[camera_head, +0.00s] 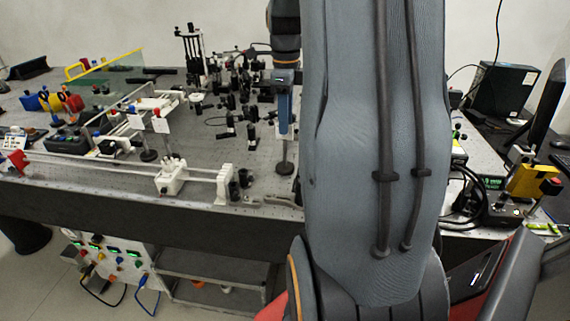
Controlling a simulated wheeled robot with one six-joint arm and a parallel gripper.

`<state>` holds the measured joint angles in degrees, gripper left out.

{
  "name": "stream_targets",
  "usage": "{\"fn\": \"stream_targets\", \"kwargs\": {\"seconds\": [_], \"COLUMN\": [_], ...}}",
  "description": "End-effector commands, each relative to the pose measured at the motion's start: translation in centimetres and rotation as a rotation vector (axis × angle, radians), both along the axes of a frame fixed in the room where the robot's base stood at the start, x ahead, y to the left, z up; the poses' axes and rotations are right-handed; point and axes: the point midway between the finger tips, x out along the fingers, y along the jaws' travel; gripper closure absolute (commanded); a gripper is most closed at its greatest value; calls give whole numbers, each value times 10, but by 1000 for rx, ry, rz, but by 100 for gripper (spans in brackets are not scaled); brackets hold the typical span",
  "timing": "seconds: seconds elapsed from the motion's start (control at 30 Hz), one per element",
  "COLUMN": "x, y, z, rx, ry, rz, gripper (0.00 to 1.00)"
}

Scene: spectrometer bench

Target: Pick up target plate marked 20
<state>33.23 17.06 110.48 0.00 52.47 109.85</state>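Two small white plates stand upright on the bench at the left: one under a red knob (160,122) and one under a blue knob (135,121). Any marks on them are too small to read, so I cannot tell which is marked 20. My arm fills the middle and right of the view. A wrist part of mine (285,45) hangs at the top, left of the large grey link, well to the right of the plates.
White rails (125,168) run along the bench's front, with a white block (172,177) on them. Black optical mounts (190,52) crowd the back. A control panel (108,262) is under the bench.

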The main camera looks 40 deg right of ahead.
Motion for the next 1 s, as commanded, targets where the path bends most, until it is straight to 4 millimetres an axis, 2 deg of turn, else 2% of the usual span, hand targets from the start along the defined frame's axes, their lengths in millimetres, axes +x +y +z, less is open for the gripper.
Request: {"fn": "stream_targets", "kwargs": {"seconds": [0.4, 0.67, 0.7, 0.77, 0.9, 1.0], "x": [0, 1, 1, 1, 1, 1], "y": [2, 1, 1, 1, 1, 1], "z": [-48, -53, -52, -52, -52, -52], "rx": [2, 0, 0, 0, 0, 0], "ry": [3, 0, 0, 0, 0, 0], "rz": [0, 0, 0, 0, 0, 0], "gripper": [64, 64, 66, 76, 100, 100]}}
